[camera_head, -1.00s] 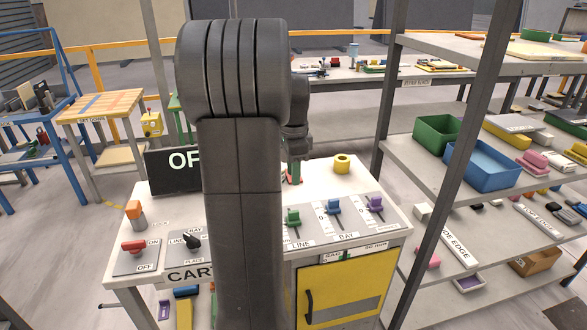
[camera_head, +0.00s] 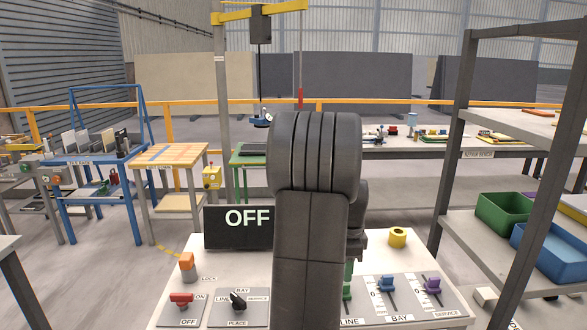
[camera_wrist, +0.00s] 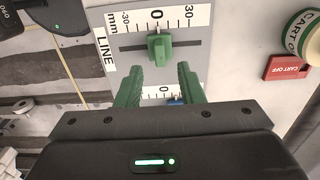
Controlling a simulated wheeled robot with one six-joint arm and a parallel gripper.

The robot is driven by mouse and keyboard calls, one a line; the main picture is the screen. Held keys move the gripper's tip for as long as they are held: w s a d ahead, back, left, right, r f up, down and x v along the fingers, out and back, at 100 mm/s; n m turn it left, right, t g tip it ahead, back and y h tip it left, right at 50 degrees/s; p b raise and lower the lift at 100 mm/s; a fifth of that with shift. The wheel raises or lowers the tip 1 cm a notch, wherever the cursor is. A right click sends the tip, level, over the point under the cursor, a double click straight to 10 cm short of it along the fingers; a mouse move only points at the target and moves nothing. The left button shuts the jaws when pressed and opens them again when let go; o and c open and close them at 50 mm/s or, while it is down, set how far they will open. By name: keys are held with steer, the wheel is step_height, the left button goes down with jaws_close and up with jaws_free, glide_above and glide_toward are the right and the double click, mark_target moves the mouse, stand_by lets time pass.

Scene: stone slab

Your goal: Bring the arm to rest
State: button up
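My gripper (camera_wrist: 157,80) shows in the wrist view as two green fingers, apart, with nothing held between them. A green slider knob (camera_wrist: 159,46) on the LINE scale plate (camera_wrist: 190,62) lies just beyond the fingertips; I cannot tell whether they touch it. The knob stands near the 0 mark. In the head view my dark arm rises in front of the cart top (camera_head: 205,270), and my gripper is hidden behind it. The same green knob shows partly there (camera_head: 347,287).
A shelf post (camera_head: 448,150) stands close on the right.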

step_height(320, 180, down, 6)
steer(key=shift+s+r, duration=0.1)
steer(key=shift+r, duration=0.1)
steer(key=shift+s+r, duration=0.1)
steer(key=shift+s, duration=0.55)
